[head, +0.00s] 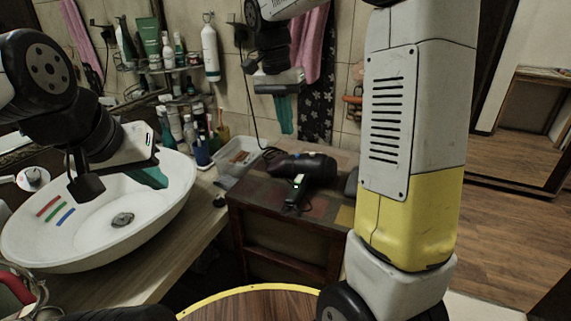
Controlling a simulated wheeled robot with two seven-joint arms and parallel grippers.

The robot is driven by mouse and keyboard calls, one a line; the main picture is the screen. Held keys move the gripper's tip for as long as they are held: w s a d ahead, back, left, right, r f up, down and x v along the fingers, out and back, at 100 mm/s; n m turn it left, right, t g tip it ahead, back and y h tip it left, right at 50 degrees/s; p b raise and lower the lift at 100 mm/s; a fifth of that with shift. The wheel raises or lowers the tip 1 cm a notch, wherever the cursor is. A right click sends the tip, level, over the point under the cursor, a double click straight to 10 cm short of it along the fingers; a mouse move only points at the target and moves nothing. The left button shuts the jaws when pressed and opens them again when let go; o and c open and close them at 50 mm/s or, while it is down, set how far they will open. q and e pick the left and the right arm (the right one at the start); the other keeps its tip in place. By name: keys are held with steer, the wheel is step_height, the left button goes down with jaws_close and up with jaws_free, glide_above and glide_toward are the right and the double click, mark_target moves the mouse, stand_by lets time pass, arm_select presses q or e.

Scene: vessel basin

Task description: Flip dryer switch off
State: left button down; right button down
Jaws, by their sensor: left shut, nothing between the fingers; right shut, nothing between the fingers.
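A black hair dryer (300,168) lies on the top of a dark wooden cabinet, with a cord running up the tiled wall behind it. Its handle (296,190) points toward me and carries a light-coloured patch; I cannot tell the switch's position. My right gripper (286,116) points down in front of the wall, above and behind the dryer, apart from it. Its teal fingers are shut and empty. My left gripper (150,178) is over the white basin, left of the cabinet, shut and empty.
The white basin (172,208) stands on a wooden counter at left. Bottles (202,150) and a clear tray (238,155) are beside the dryer. The cabinet (250,205) has a little bare top in front. A pink towel (309,45) hangs behind. My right arm hides the area right of the cabinet.

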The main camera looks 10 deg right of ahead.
mark_target(298, 178)
steer(key=f, duration=0.4)
steer(key=d+f, duration=0.1)
steer(key=f, duration=0.4)
steer(key=d+f, duration=0.1)
steer(key=f, duration=0.3)
steer(key=shift+s+f, duration=0.3)
steer(key=shift+f, duration=0.1)
steer(key=shift+s+f, duration=0.15)
steer(key=shift+f, duration=0.1)
steer(key=shift+w+d+r, duration=0.35)
steer(key=shift+w+d, duration=0.1)
steer(key=shift+w, duration=0.2)
